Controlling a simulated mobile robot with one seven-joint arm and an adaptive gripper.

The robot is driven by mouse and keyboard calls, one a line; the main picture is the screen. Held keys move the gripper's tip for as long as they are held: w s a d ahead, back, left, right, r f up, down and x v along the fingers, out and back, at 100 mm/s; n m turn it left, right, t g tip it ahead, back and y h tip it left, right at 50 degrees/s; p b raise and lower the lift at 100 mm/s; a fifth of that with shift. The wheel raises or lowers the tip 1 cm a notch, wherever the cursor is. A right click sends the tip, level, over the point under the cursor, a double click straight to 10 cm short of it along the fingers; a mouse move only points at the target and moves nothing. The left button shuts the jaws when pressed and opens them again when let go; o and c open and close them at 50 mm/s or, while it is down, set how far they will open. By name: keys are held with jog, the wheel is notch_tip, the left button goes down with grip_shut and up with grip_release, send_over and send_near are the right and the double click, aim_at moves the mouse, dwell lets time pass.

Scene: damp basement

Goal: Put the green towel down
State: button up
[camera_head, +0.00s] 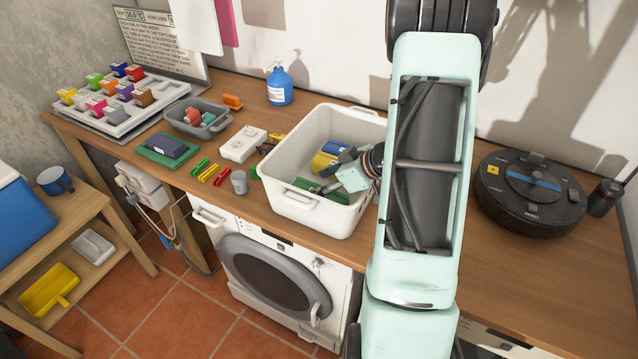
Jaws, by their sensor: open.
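A flat dark green piece (150,153), which may be the green towel, lies on the wooden counter at the left with a dark blue block on it. Dark green items (306,185) also show inside the white bin (291,200), and I cannot tell whether one of them is the towel. My gripper (338,186) is down in the bin at its right side, over the items there. It is open; its fingertips are small and partly hidden, and nothing is clearly held. My arm covers the bin's right edge.
Left of the bin are a grey tub (187,128), a white socket box (240,147), a grey cup (239,182) and several coloured pegs. A blue bottle (279,84) stands behind. A robot vacuum (528,195) lies right of my arm; the front-right counter is clear.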

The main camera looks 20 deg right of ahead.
jog(key=p+v, duration=0.1)
jog(key=v, duration=1.1)
jog(key=shift+r, duration=0.45)
